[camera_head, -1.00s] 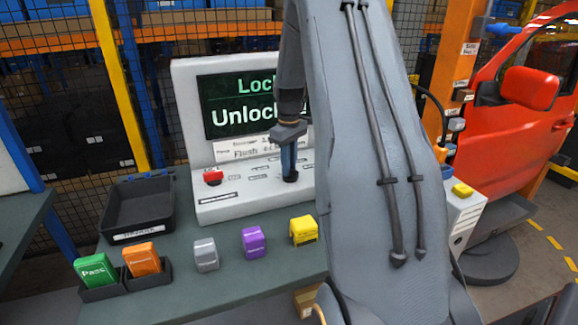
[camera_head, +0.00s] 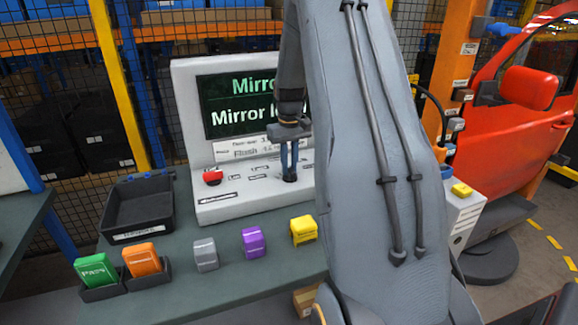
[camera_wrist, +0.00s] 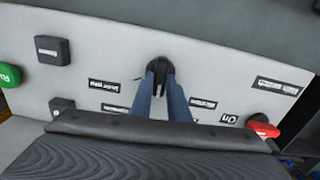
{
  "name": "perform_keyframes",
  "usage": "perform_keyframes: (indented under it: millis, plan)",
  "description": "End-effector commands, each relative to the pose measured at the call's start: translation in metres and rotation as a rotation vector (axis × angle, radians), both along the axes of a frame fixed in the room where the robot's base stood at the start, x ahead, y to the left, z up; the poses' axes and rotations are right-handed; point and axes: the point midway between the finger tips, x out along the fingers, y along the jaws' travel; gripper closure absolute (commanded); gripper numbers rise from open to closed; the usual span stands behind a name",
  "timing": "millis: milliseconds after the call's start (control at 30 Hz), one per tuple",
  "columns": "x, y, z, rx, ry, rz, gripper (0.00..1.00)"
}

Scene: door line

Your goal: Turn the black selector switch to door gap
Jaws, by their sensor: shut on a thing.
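The black selector switch (camera_wrist: 160,72) sits on the light grey sloped panel of the console (camera_head: 215,212). My gripper (camera_wrist: 163,85) is shut on the switch knob, with its two blue fingers on either side of it. In the head view my gripper (camera_head: 289,172) reaches down to the panel, and the knob shows only as a dark base under the fingertips. Small black labels surround the switch in the wrist view; most are too small to read, and my gripper covers part of the panel. The console screen (camera_head: 240,104) reads "Mirro..." on both lines, partly hidden by my arm.
A red button (camera_head: 212,177) is on the panel's left. A black tray (camera_head: 140,208), green (camera_head: 95,270) and orange (camera_head: 142,260) blocks in holders, and grey (camera_head: 205,255), purple (camera_head: 253,242) and yellow (camera_head: 303,230) blocks stand on the table. A red car door (camera_head: 520,125) is at right.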

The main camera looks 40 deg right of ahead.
Motion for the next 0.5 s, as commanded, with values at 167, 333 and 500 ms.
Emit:
perform_keyframes:
  millis: [167, 333, 500]
  plan:
    - [0.0002, -0.0011, 0.0007, 0.000, -0.001, -0.169, 1.00]
    - [-0.0001, -0.0019, 0.0008, -0.001, -0.002, -0.330, 1.00]
    - [-0.0004, -0.0027, 0.0009, -0.001, -0.002, -0.492, 1.00]
